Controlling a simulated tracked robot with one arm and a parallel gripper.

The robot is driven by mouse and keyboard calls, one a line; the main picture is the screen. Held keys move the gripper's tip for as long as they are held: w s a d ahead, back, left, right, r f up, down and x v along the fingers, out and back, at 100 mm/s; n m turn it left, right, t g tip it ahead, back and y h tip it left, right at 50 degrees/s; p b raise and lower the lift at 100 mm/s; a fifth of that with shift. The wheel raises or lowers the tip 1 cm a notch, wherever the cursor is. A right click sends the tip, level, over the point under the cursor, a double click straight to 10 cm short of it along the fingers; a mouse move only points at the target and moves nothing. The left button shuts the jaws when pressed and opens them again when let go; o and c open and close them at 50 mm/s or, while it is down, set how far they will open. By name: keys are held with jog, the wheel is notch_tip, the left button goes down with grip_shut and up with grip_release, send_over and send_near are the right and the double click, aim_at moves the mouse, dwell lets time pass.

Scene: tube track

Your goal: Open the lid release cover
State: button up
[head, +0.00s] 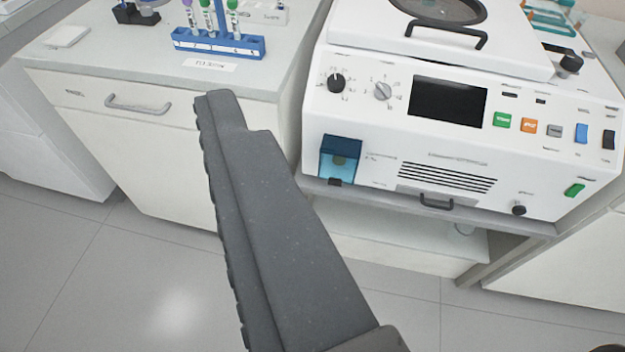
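The lid release cover (340,160) is a small see-through blue flap at the lower left of the white machine's front. It hangs down over a dull round part behind it and looks shut, with a small dark tab at its bottom edge. My gripper (222,98) shows as a long dark grey finger with a ribbed left edge, reaching up from the bottom. Its tip is left of the cover and apart from it in the picture. A second finger cannot be made out, nor whether anything is held.
The white machine (380,130) has knobs, a dark screen, coloured buttons and a closed lid with a black handle (445,36). It stands on a grey shelf. A cabinet at left bears a blue tube rack (220,45). The floor in front is clear.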

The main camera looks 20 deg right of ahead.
jog(key=w+f+m+p, duration=0.2)
jog(key=w+f, duration=0.9)
jog(key=w, duration=0.3)
jog(key=m+h+p, duration=0.4)
jog(key=h, duration=0.6)
send_near(335, 183)
jog(key=shift+g, duration=0.3)
jog(key=b+x, duration=0.4)
jog(key=x, duration=0.4)
jog(key=shift+w+r, duration=0.1)
jog(key=shift+w, duration=0.05)
